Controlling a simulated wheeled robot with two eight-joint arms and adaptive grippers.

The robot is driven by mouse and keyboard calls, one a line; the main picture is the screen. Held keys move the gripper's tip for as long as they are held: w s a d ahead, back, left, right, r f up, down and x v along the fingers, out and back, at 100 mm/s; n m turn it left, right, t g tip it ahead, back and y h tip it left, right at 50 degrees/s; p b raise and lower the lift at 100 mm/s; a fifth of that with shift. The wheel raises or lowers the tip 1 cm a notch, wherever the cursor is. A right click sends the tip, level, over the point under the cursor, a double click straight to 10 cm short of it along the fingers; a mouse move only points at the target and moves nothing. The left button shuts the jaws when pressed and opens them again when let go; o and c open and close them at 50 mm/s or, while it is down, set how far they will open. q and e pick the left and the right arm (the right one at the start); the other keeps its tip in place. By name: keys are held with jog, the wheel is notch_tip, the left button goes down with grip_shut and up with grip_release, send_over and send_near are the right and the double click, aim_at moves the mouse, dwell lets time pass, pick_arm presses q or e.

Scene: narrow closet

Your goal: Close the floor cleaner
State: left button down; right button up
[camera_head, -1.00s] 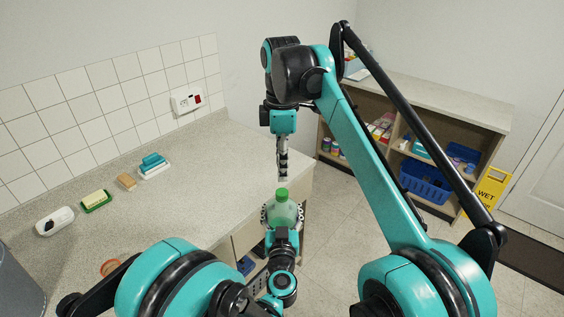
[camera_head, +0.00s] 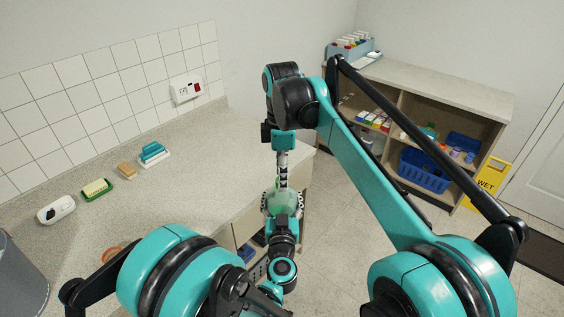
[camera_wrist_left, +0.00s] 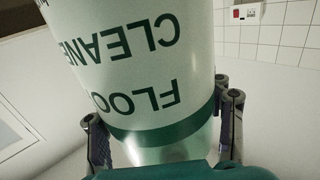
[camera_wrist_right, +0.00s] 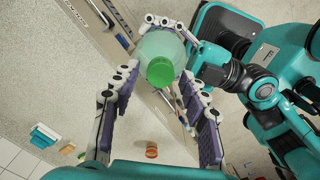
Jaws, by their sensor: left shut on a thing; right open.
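The floor cleaner is a pale green bottle (camera_head: 281,202) with lettering, upright in my left gripper (camera_head: 282,213). In the left wrist view its label (camera_wrist_left: 130,60) fills the picture, between the fingers of that gripper. My right gripper (camera_head: 282,178) points straight down over the bottle top. The right wrist view shows a green cap (camera_wrist_right: 160,71) at the bottle's mouth, between the spread, open fingers of the right gripper (camera_wrist_right: 159,76). In the head view the right gripper hides the cap. I cannot tell whether the cap is tight.
The bottle is held by the counter's (camera_head: 190,190) edge. An orange ring (camera_head: 109,255) lies nearer. A shelf unit (camera_head: 450,95) stands behind my right arm.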

jog(key=shift+f, duration=0.35)
grip_shut()
jog(key=m, duration=1.5)
jog(key=shift+m, duration=0.4)
jog(key=m, duration=0.5)
jog(key=shift+m, duration=0.4)
jog(key=shift+o, duration=0.8)
grip_release()
